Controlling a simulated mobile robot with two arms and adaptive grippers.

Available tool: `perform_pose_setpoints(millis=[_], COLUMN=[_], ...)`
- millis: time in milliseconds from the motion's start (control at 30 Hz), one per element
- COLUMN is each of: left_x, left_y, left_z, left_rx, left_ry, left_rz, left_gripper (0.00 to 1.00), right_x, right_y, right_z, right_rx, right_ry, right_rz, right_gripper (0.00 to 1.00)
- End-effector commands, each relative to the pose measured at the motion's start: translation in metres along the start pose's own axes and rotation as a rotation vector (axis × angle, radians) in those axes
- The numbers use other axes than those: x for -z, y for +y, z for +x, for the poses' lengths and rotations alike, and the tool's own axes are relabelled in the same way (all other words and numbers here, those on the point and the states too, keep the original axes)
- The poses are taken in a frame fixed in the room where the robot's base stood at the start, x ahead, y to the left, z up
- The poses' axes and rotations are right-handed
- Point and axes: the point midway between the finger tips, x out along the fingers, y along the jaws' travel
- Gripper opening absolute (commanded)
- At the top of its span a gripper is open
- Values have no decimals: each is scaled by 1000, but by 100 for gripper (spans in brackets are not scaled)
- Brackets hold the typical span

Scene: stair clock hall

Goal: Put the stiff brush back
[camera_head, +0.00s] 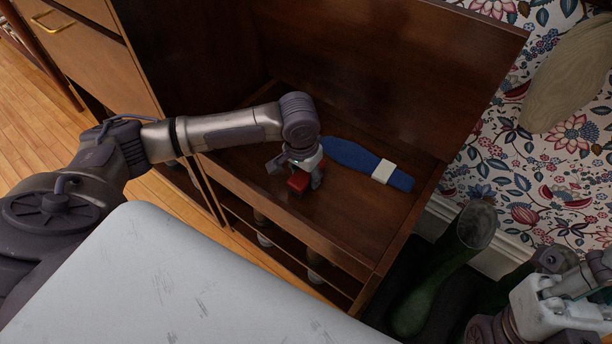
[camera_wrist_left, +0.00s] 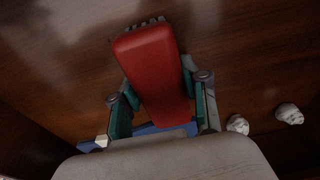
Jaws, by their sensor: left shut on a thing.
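The stiff brush (camera_wrist_left: 150,65) is a red block, with grey bristles just showing at its far edge in the left wrist view. My left gripper (camera_wrist_left: 160,102) is shut on it, with a green-padded finger on each side. In the head view the red brush (camera_head: 298,183) is held low over the dark wooden bench seat (camera_head: 245,170). I cannot tell whether the brush touches the wood. My right gripper (camera_head: 560,292) shows partly at the lower right edge; its fingers are not clear.
A blue item with a white band (camera_head: 352,156) lies on the bench, right of the left gripper. A high wooden back panel (camera_head: 400,65) rises behind. Green boots (camera_head: 440,270) stand right of the bench. Two small white lumps (camera_wrist_left: 238,124) show in the left wrist view.

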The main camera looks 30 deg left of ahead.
Motion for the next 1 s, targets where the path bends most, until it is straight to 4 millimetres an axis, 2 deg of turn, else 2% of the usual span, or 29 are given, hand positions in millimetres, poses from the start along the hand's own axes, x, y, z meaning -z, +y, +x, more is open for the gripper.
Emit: perform_pose_setpoints(millis=[167,200,333,700,867,1000], left_x=[0,0,0,0,1,1], left_y=[0,0,0,0,0,0], left_z=[0,1,1,-1,-28,-61], left_rx=[0,0,0,0,-1,0], left_ry=[-1,-1,0,2,1,1], left_rz=[-1,0,0,0,0,-1], left_gripper=[7,48,70,70,70,70], right_x=[1,1,1,0,3,8], right_y=[0,0,0,0,0,0], right_z=[3,3,2,0,18,37], right_rx=[0,0,0,0,0,0], right_ry=[0,0,0,0,-3,-1], right_rz=[0,0,0,0,0,0], right_gripper=[0,0,0,0,0,0])
